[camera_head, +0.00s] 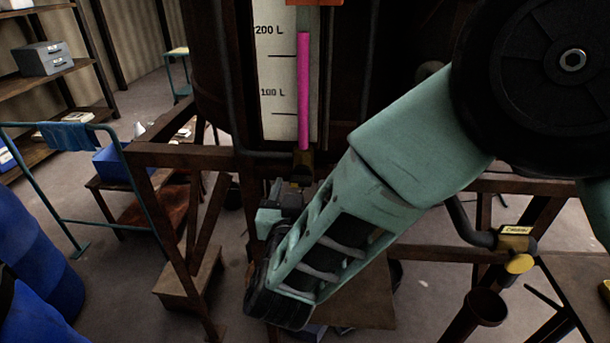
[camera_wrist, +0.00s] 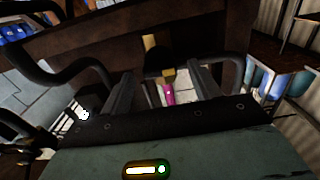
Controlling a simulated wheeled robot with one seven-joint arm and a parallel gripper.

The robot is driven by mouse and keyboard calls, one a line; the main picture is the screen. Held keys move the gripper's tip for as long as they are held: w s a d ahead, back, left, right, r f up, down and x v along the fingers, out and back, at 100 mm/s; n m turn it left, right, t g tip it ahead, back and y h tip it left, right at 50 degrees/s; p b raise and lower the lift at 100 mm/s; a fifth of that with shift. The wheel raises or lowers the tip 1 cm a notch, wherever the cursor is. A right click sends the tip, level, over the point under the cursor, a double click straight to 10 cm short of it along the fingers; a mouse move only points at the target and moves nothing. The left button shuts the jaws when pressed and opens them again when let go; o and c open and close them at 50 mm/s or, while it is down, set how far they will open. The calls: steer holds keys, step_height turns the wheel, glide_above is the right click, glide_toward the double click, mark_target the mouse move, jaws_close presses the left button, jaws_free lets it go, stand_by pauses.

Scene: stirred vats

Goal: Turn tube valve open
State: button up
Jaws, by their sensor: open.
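A level gauge tube (camera_head: 304,90) filled with magenta liquid runs down a marked white scale (camera_head: 274,85) on the dark vat. A yellowish piece (camera_wrist: 150,42) and a dark part lie just beyond. In the head view my gripper (camera_head: 291,192) is just below the fitting, partly hidden by my arm. The jaws are open, with a gap around the fitting; contact cannot be told.
Brown frame beams (camera_head: 180,155) surround the vat's base. A dark pipe with a yellow-labelled fitting (camera_head: 514,238) is at the right. Blue barrels (camera_head: 40,245) stand at lower left, with a teal rail (camera_head: 40,190) behind. Dark curved pipes flank my gripper in the wrist view.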

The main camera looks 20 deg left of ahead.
steer(key=shift+w+a, duration=0.15)
steer(key=shift+w, duration=0.45)
steer(key=c, duration=1)
